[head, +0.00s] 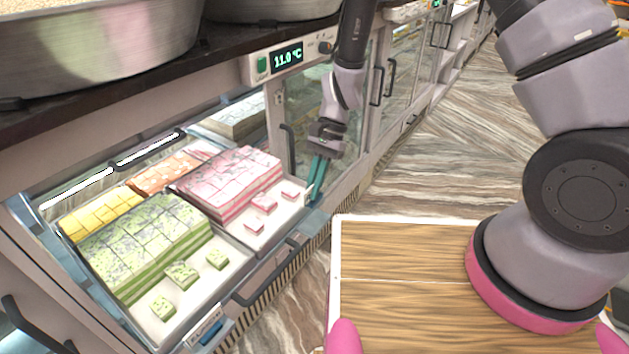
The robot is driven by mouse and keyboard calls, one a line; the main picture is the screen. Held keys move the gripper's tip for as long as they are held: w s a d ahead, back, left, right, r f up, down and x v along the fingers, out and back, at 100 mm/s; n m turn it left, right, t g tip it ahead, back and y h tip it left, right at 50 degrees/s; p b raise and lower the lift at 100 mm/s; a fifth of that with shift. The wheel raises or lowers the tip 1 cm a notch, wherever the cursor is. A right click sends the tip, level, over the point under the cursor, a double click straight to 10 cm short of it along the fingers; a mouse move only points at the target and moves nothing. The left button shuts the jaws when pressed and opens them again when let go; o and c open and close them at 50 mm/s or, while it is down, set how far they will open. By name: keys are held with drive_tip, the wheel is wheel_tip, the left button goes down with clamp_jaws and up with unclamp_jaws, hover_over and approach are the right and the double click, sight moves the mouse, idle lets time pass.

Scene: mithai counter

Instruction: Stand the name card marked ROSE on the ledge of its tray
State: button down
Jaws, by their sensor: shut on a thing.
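My gripper (315,200), with teal fingers, points down at the front right corner of the tray of pink sweets (263,238). It is shut on a small pale card (309,194), seen nearly edge-on at the fingertips. Its marking cannot be read from here. The card is close to the tray's front ledge; whether it touches the ledge I cannot tell. The pink tray holds a large block of cut pink pieces (228,180) at the back and several loose pieces in front.
The tray of green sweets (227,281) stands left of the pink one, with a blue-and-white name card (205,330) at its front. A dark handle (267,283) juts out at the case front. Yellow and orange sweets lie behind. A wooden board (405,255) is at lower right.

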drive_tip(key=shift+f, duration=3.5)
drive_tip(key=c, duration=0.9)
unclamp_jaws()
drive_tip(key=shift+w+d, duration=0.1)
drive_tip(key=v, duration=1)
drive_tip(key=shift+w+d+r, duration=0.1)
drive_tip(key=shift+w+r, duration=0.05)
drive_tip(key=shift+r, duration=0.2)
